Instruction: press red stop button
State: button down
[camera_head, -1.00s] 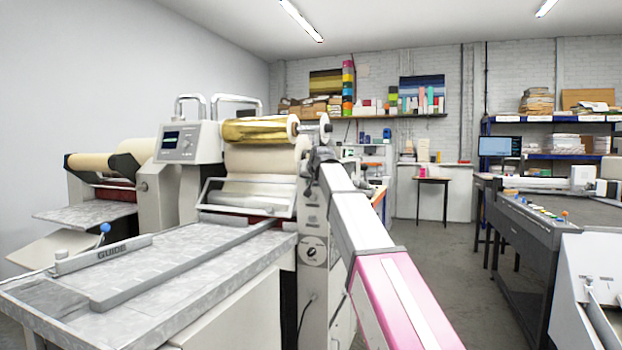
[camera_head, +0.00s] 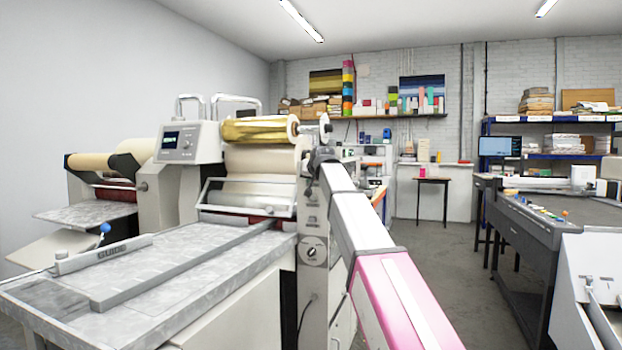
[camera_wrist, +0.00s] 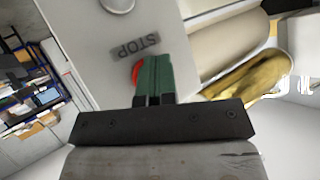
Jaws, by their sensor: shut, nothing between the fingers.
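The red stop button (camera_wrist: 135,73) shows as a small red edge in the wrist view, beside a grey label reading STOP (camera_wrist: 135,48) on a pale machine panel. My gripper (camera_wrist: 153,62) has its green fingers shut and empty, and they cover most of the button. The tips are at or very near the button; I cannot tell whether they touch it. In the head view the laminating machine (camera_head: 180,185) stands at the centre left. My arm reaches to its right side there, and the button and fingertips are hidden.
A gold foil roll (camera_head: 255,130) lies across the machine top, with a cream roll (camera_head: 262,160) below it. The grey feed table (camera_head: 150,270) is at the front left. A dark workbench (camera_head: 530,225) stands at the right. Open floor lies between.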

jog(key=shift+s+a, duration=0.25)
jog(key=shift+s, duration=0.45)
jog(key=shift+s, duration=0.15)
jog(key=s, duration=0.1)
jog(key=s+a, duration=0.1)
jog(key=s, duration=0.2)
jog(key=shift+s+a, duration=0.25)
jog(key=shift+a, duration=0.1)
jog(key=shift+f, duration=0.1)
